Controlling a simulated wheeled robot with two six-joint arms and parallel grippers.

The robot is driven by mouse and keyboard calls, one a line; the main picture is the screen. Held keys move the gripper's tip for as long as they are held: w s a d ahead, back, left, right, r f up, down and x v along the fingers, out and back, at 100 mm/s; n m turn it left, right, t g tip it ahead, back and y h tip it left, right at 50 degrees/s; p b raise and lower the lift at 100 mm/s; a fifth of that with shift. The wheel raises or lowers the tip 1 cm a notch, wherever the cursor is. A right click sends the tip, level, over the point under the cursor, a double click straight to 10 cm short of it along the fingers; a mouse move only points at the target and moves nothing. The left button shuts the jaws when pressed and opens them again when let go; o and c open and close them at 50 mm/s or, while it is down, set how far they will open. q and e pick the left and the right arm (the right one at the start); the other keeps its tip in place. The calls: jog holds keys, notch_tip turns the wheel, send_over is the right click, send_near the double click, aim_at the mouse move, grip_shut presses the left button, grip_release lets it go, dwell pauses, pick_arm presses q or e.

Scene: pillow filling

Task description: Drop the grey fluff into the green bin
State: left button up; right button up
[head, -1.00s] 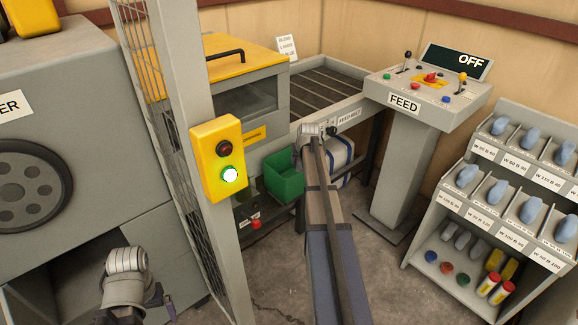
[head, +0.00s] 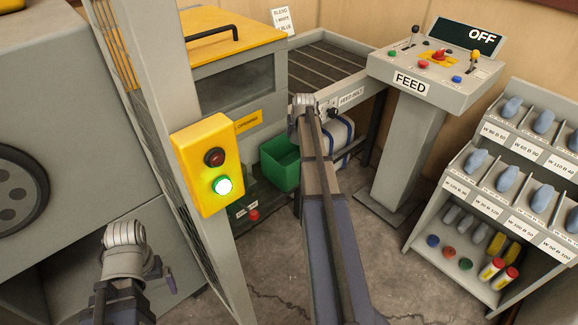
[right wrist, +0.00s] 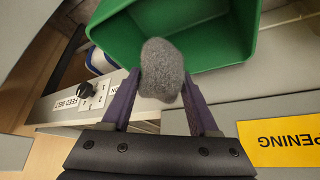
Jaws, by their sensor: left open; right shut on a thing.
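The grey fluff (right wrist: 162,70) is a rounded, fuzzy lump pinched between the two purple fingers of my right gripper (right wrist: 161,92), which is shut on it. In the right wrist view the fluff overlaps the rim and opening of the green bin (right wrist: 235,45); its height above the bin is hard to tell. In the head view the green bin (head: 280,168) stands below the yellow-topped machine, left of my right arm. My right fingers and the fluff are hidden there. My left gripper (head: 135,285) is low at the left, open and seen only in part, away from the bin.
A yellow box with a lit green button (head: 222,186) is on a grey post left of the bin. The feed belt (head: 325,65) runs behind my right wrist. The FEED console (head: 425,80) and a shelf of blue pieces (head: 520,175) stand right. Some floor (head: 290,285) is clear.

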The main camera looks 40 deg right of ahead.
notch_tip(320, 180, down, 4)
jog(key=b, duration=0.3)
jog(key=shift+f+b, duration=0.25)
jog(key=shift+b, duration=0.1)
jog(key=shift+r, duration=0.1)
jog(key=o, duration=1.4)
jog(key=shift+r, duration=0.1)
jog(key=p+v, duration=0.7)
jog(key=shift+s+r, duration=0.25)
jog(key=shift+a+f, duration=0.1)
